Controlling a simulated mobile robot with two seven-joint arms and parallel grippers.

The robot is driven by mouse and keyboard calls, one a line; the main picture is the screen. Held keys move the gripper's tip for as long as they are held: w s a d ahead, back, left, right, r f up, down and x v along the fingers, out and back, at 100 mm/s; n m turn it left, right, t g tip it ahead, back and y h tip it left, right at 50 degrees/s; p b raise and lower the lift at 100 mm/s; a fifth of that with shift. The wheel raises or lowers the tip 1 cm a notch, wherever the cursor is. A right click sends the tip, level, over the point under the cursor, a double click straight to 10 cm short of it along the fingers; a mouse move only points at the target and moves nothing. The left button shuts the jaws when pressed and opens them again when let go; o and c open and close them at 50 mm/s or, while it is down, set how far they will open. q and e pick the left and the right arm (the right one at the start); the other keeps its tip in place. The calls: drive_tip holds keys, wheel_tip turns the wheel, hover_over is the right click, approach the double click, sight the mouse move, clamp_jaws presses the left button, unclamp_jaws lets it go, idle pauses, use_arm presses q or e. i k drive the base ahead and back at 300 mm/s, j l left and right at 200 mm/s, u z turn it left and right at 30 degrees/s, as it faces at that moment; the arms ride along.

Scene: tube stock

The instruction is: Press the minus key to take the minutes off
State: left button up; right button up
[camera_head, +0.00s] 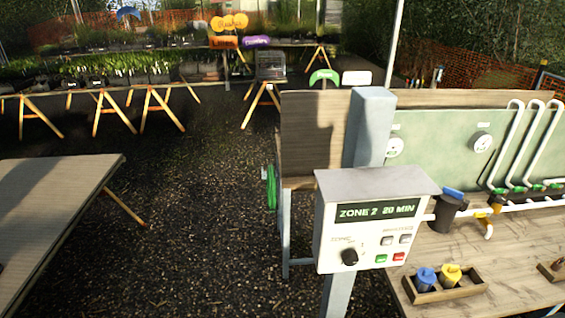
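A white control box (330,238) stands on a grey post right of centre. Its dark display (377,212) reads "ZONE 2 20 MIN" in green. Two small grey keys sit side by side under a small label: the left grey key (387,241) and the right grey key (405,239). Their markings are too small to read, so I cannot tell which is the minus key. Below them are a green key (381,259) and a red key (398,257). A black knob (349,257) is at the lower left of the panel. Neither of my grippers is in view.
Right of the box, a wooden bench (480,255) carries white pipes (516,145), a black container (447,212) and a wooden tray (446,294) with blue and yellow pieces. A wooden table (60,200) stands at left. The gravel (180,230) between is clear.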

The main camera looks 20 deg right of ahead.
sight(387, 240)
drive_tip(key=z, duration=1.3)
